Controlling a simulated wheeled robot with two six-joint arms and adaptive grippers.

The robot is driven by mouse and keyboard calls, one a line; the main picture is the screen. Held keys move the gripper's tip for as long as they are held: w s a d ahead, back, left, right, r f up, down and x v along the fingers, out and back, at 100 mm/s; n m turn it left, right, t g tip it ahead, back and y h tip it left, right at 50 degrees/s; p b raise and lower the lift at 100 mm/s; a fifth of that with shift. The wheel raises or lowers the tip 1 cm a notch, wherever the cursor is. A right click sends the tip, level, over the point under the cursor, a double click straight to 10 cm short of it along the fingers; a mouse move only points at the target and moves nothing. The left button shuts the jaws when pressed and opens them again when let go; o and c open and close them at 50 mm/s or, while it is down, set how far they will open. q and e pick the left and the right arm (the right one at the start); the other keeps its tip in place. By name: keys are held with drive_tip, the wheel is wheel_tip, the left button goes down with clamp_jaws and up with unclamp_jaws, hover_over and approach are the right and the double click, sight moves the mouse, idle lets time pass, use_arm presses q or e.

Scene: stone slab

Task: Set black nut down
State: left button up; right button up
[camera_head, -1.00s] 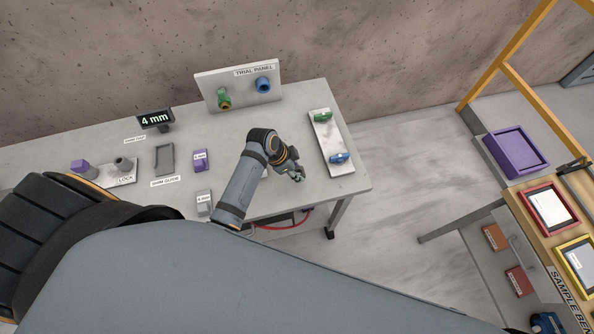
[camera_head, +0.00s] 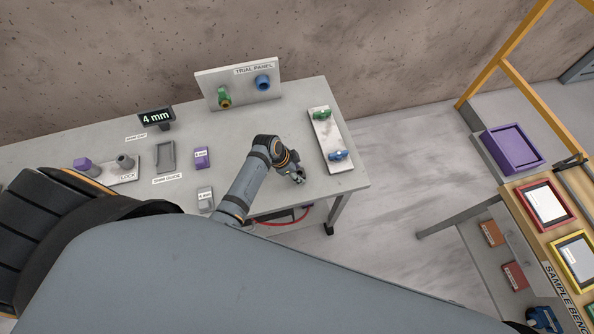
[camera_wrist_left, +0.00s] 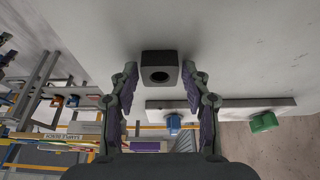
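The black nut (camera_wrist_left: 160,72), a dark block with a round hole, shows in the left wrist view at the pale table surface. My left gripper (camera_wrist_left: 159,72) has its fingers on either side of the nut, with a narrow gap at each side, so it looks open around it. In the head view my left gripper (camera_head: 298,179) is low over the right part of the grey table (camera_head: 225,140). The nut cannot be made out clearly there. My right gripper is not in view.
A pale plate (camera_head: 326,133) with green and blue fittings lies right of the gripper. The trial panel (camera_head: 238,85) stands behind. Purple (camera_head: 201,158) and grey (camera_head: 205,199) blocks lie to the left. The table's right edge is near; the sample bench (camera_head: 548,210) stands farther right.

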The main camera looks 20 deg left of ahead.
use_arm(q)
drive_tip(key=shift+o, duration=0.6)
drive_tip(key=shift+r, duration=0.25)
drive_tip(key=b+v, duration=0.2)
drive_tip(key=v, duration=0.9)
drive_tip(key=shift+a+r+b, duration=0.2)
drive_tip(key=shift+r+b, duration=0.15)
drive_tip(key=shift+b, duration=0.05)
drive_tip(key=shift+s, duration=0.15)
